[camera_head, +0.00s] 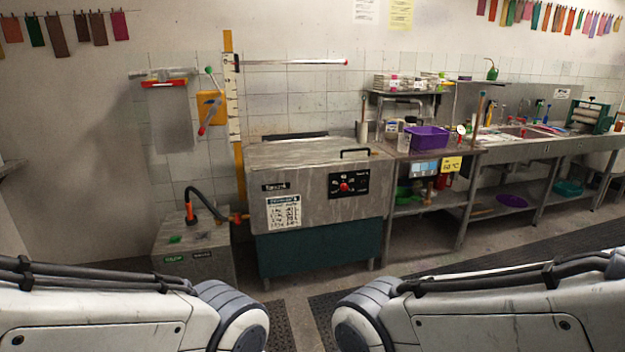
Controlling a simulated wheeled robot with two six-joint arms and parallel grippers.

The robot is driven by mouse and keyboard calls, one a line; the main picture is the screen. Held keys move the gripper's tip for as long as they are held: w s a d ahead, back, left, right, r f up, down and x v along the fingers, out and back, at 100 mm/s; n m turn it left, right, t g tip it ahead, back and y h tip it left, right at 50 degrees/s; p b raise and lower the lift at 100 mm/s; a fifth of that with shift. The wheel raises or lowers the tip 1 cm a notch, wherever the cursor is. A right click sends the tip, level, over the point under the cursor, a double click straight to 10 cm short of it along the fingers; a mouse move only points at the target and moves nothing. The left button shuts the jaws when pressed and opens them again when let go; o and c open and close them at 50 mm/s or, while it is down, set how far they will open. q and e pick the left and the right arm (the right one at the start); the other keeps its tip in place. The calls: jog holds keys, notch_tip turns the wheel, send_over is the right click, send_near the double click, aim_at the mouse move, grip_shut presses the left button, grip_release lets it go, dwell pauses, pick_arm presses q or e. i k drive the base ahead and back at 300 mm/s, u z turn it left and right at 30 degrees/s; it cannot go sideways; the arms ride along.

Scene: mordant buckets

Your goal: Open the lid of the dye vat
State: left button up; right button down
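The dye vat (308,212) is a grey metal box on a dark green base in the middle of the head view, against the tiled wall. Its flat lid (290,153) looks closed. A black handle (354,151) stands on the lid near its right end. The vat's front carries a white label and a black control panel (348,184) with a red knob. Links of both my arms show along the bottom of the view, well in front of the vat. Neither gripper is in view.
A grey box (194,250) with a black hose stands left of the vat. A metal bench (408,152) with a purple tub (428,139) adjoins it on the right, followed by a long sink counter (560,150). Dark mats lie on the otherwise open floor in front.

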aim_at(296, 150)
jog(key=u, duration=0.05)
jog(key=i, duration=2)
jog(key=u, duration=0.2)
jog(key=i, duration=1.95)
jog(key=u, duration=0.05)
